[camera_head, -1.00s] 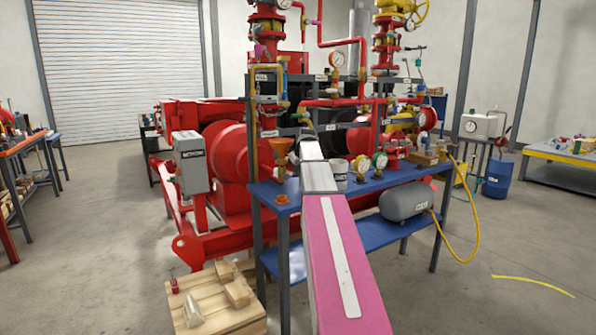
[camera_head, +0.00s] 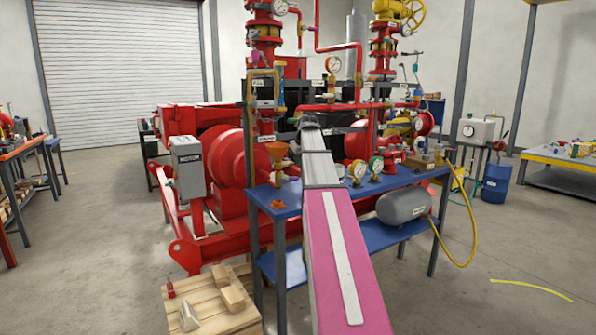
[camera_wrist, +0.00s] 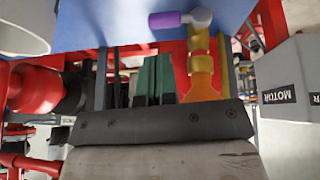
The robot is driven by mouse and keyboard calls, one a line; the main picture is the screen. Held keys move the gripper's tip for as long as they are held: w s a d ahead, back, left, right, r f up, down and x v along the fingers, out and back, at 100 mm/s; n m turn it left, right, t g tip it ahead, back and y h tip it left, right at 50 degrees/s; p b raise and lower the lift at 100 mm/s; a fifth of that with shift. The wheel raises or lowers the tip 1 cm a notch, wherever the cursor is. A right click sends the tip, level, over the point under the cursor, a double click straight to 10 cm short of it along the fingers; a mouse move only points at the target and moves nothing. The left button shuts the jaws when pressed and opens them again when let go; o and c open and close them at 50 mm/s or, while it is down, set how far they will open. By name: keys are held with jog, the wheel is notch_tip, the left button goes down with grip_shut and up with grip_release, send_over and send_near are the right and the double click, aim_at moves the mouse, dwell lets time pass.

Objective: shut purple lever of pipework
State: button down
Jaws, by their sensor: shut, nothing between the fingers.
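In the wrist view a purple lever (camera_wrist: 174,19) sticks out to the left from a pale round hub (camera_wrist: 201,17). The hub adjoins a brass fitting (camera_wrist: 199,45) that runs into an orange funnel (camera_wrist: 200,85). The lever lies crosswise to this fitting, in front of a blue surface. My gripper (camera_wrist: 156,60) is shut and empty, its dark green fingers pointing up in the picture, below and apart from the lever. In the head view the orange funnel (camera_head: 277,151) stands left of my raised arm; the lever is not clear there, and my fingers are hidden.
The blue bench (camera_head: 283,212) carries gauges (camera_head: 375,165) to the right of my arm. A grey motor box (camera_head: 187,163) stands left of the bench. Red pipework (camera_head: 345,107) rises behind. A wooden pallet (camera_head: 212,305) lies on the floor at the front left.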

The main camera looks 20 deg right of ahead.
jog(key=v, duration=0.5)
jog(key=shift+s+d+r, duration=0.15)
jog(key=shift+d+r, duration=0.1)
jog(key=shift+r, duration=0.05)
